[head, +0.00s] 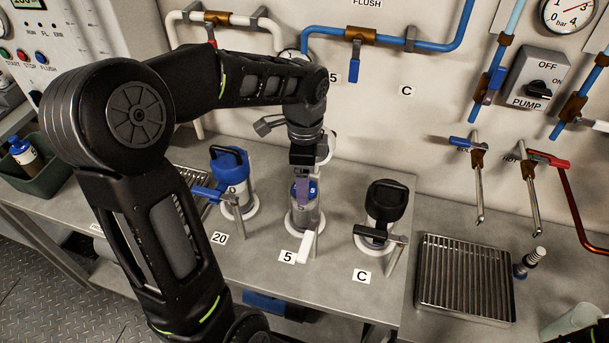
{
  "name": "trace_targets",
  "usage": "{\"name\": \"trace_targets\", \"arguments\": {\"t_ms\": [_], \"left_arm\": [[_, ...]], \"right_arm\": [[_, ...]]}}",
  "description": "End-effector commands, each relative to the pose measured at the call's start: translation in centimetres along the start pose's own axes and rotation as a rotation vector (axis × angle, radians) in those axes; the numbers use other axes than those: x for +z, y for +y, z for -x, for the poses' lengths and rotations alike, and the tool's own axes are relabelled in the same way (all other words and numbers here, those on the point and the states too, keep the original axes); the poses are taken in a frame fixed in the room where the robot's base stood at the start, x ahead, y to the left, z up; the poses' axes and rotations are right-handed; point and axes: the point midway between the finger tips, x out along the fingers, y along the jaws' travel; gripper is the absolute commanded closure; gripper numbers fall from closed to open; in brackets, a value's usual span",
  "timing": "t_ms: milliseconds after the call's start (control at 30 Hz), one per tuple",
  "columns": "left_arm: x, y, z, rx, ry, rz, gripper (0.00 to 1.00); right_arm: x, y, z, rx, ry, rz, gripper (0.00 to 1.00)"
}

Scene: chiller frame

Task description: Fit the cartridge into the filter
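The middle filter housing (306,216) is a clear-grey cylinder on a white ring, behind the label 5. A blue-topped cartridge (313,187) marked 5 shows at the housing's mouth. Its lower part is hidden, so I cannot tell how deep it sits. My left gripper (303,196) points down over the housing, its purplish fingers overlapping the blue top. I cannot tell whether they grip it. A white lid (326,148) shows raised behind the housing, partly hidden by my wrist.
A blue-lidded housing (237,187) stands left by label 20. A black-lidded housing (383,212) stands right by label C. A white lever (304,248) is in front of the middle housing. A drain grate (465,280) and a small bottle (530,262) are further right.

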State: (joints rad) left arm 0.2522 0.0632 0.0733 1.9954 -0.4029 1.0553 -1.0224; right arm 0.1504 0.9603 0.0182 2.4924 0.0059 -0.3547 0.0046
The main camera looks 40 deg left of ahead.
Motion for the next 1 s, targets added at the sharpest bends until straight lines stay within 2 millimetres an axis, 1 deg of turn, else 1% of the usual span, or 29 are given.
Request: {"name": "trace_targets", "arguments": {"t_ms": [133,233,300,367,700,733,833,1000], "left_arm": [[0.0,-0.1,0.6,-0.002,0.001,0.000,0.25],[0.0,-0.1,1.6,-0.003,0.001,0.001,0.25],[0.0,-0.1,2.2,-0.005,0.002,0.001,0.25],[-0.1,-0.1,3.2,-0.006,0.002,0.000,0.25],[0.0,-0.1,10.4,-0.004,0.002,0.000,0.25],[-0.1,-0.1,11.1,-0.004,0.002,0.000,0.25],[-0.1,-0.1,12.4,-0.003,0.001,0.000,0.25],[0.0,0.0,13.3,-0.001,0.001,0.000,0.25]], "right_arm": [[0.0,-0.1,0.4,0.001,-0.001,-0.001,1.00],[0.1,-0.3,1.0,0.003,-0.003,-0.002,1.00],[0.1,-0.1,0.6,0.003,-0.002,-0.002,1.00],[0.1,-0.1,0.5,0.003,-0.002,-0.002,1.00],[0.0,0.0,0.1,0.001,-0.001,0.000,1.00],[0.0,-0.1,0.4,0.001,-0.001,-0.001,1.00],[0.1,-0.2,0.7,0.002,-0.002,-0.001,1.00],[0.1,-0.2,0.8,0.003,-0.003,-0.002,1.00]]}}
